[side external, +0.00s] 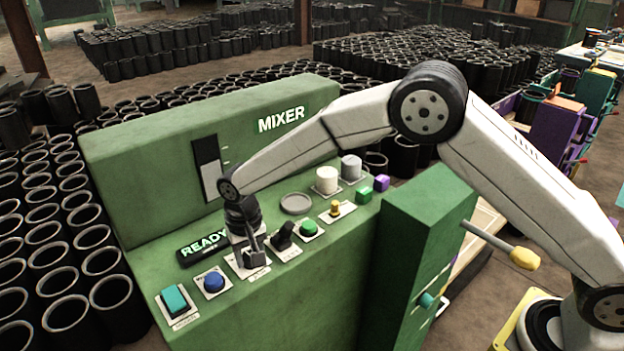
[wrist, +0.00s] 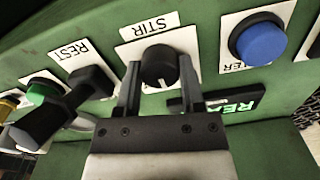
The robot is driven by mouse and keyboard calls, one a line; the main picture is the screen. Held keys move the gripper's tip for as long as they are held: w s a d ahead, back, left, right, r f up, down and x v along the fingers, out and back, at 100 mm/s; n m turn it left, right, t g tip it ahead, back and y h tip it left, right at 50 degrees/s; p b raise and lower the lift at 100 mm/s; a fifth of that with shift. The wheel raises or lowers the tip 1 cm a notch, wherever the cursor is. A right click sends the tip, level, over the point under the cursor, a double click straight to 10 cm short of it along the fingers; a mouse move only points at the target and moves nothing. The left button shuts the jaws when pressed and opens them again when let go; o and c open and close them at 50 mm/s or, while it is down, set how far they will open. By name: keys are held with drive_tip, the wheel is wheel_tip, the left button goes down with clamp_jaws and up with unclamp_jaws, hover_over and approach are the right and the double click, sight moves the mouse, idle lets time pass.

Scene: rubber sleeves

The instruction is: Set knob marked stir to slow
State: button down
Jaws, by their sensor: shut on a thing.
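The stir knob (wrist: 160,62) is a black round dial on a white plate marked STIR (wrist: 150,27), which reads upside down in the wrist view. My gripper (wrist: 160,70) has one finger on each side of the knob and is shut on it. The knob has a pale pointer line on its near side. The slow mark cannot be made out. In the side view my gripper (side external: 252,250) points down at the sloped panel of the green mixer (side external: 200,120), and the knob is mostly hidden by the fingers.
A blue button (side external: 214,282) and a black lever (side external: 283,237) marked REST flank the knob closely. A green button (side external: 309,228), a teal switch (side external: 174,299) and a lit READY display (side external: 203,247) share the panel. Black sleeves (side external: 55,260) stand around the mixer.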

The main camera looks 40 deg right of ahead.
drive_tip(key=n, duration=0.5)
drive_tip(key=shift+n, duration=0.3)
idle(0.4)
drive_tip(key=shift+c, duration=1)
unclamp_jaws()
drive_tip(key=shift+r, duration=0.1)
drive_tip(key=shift+r, duration=3.85)
drive_tip(key=shift+d, duration=0.1)
